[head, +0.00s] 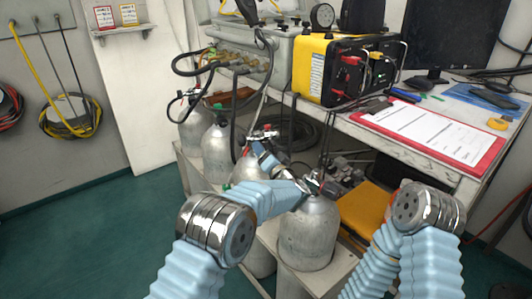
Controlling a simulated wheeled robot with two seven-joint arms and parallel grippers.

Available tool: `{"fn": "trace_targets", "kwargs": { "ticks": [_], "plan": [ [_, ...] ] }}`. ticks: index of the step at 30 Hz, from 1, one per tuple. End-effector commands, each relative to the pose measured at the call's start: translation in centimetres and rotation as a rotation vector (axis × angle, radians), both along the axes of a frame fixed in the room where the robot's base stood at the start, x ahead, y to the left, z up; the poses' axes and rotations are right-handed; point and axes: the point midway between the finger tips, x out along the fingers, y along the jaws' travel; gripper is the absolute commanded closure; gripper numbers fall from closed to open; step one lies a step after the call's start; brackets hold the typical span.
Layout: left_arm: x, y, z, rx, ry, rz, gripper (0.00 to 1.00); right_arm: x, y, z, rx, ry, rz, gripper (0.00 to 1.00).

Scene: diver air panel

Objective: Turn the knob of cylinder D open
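Several grey air cylinders stand in a row along the bench: a far one (193,130), a second (216,155), a third (246,170) partly behind my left arm, and a near one (308,235). No letters are readable on them, so I cannot tell which is cylinder D. My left arm reaches over the row, and my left gripper (262,136) is at the valve area above the third cylinder. Its fingers are too small and cluttered to show whether they are open or touching the knob. My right arm bends down at the right; its gripper is out of view.
Black hoses (235,70) run from the cylinder tops toward the grey panel box (255,50). A yellow-black unit (335,70), a red clipboard (435,135) and a monitor (440,35) are on the bench. A yellow case (365,210) lies below. Green floor (80,240) is clear at left.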

Motion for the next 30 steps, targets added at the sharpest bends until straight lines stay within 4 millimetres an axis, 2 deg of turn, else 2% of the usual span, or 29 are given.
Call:
{"fn": "trace_targets", "kwargs": {
  "ticks": [8,18,19,30],
  "plan": [
    [0.12,0.03,-0.05,0.001,0.001,-0.001,0.33,0.00,0.00,0.00,0.000,0.000,0.000,0.42],
    [0.09,0.02,-0.05,0.000,0.001,-0.001,0.85,0.00,0.00,0.00,0.000,0.000,0.000,0.42],
    [0.09,0.02,-0.06,0.000,0.001,-0.001,0.87,0.00,0.00,0.00,0.000,0.000,0.000,0.42],
    [0.08,0.01,-0.25,-0.076,-0.030,-0.001,0.87,0.00,-0.02,-0.75,-0.001,0.000,-0.001,0.42]
  ]
}}
